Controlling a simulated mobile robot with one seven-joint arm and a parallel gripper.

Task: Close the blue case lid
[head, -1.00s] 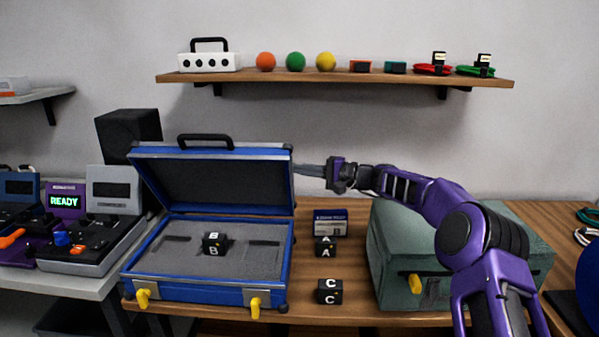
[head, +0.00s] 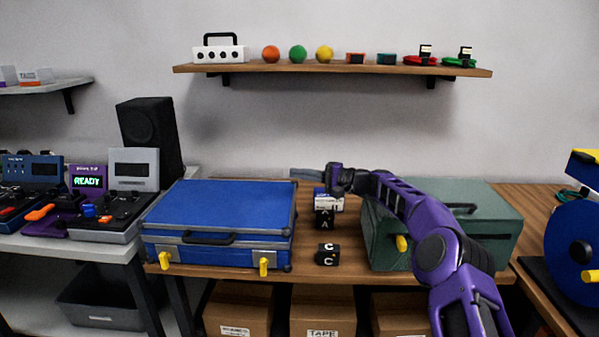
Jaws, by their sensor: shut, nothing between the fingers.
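The blue case (head: 218,257) sits on the wooden table with its blue lid (head: 232,207) down flat over the base. The black handle (head: 208,238) lies at the front, and two yellow latches (head: 165,260) (head: 264,267) hang at the front edge. The foam inside and the B block are hidden under the lid. My gripper (head: 305,174) is shut and empty, just beyond the case's back right corner, above the table. I see no clear contact with the lid.
Black blocks A (head: 324,219) and C (head: 327,255) stand right of the case, near a small blue and white box (head: 328,200). A green case (head: 470,223) stands at the right under my arm. Game consoles and a speaker (head: 150,133) are at the left.

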